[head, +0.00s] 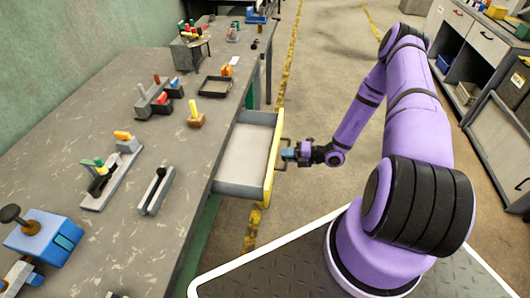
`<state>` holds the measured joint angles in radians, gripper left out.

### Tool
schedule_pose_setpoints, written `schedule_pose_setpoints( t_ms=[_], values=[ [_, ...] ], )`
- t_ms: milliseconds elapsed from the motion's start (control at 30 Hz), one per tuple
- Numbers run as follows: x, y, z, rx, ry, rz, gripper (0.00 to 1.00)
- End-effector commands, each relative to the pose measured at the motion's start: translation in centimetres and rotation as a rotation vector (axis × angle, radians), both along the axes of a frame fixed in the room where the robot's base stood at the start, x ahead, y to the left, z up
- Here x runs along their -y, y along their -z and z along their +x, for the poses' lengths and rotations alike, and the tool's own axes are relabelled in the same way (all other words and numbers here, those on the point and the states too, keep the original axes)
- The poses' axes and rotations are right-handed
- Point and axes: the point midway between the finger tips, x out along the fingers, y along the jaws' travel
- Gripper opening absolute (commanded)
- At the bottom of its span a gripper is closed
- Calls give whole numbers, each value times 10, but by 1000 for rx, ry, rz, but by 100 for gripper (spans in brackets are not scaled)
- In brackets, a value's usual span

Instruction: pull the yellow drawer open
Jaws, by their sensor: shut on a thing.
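The yellow drawer (273,161) has a yellow front and a grey tray inside. It stands pulled out from under the right edge of the workbench, and its inside looks empty. My gripper (288,153) is at the outer side of the yellow front, near its middle. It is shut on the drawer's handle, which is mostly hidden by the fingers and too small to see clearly.
The grey workbench (120,215) holds several clamps and blocks, a blue device (45,237) at front left and a dark tray (214,87). The floor (318,95) right of the drawer is open. A cabinet (484,45) stands at far right.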

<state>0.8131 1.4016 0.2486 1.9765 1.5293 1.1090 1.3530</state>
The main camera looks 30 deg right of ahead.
Motion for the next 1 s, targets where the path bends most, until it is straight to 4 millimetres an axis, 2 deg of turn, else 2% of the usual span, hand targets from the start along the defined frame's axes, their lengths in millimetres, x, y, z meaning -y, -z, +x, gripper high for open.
schedule_pose_setpoints(
  t_ms=[100, 300, 500, 833, 867, 900, 967, 1000],
  values=[
    [24, 0, -16, -1, 3, -3, 0],
    [48, 0, -35, 0, 2, -1, 0],
    [58, 0, -42, -1, 0, 0, 0],
    [59, 0, -42, -1, 0, -1, 0],
    [59, 0, -42, -1, 0, -1, 15],
    [59, 0, -42, -1, 0, -1, 24],
    [59, 0, -42, -1, 0, -1, 36],
    [58, 0, -42, 0, 0, 0, 36]
  ],
)
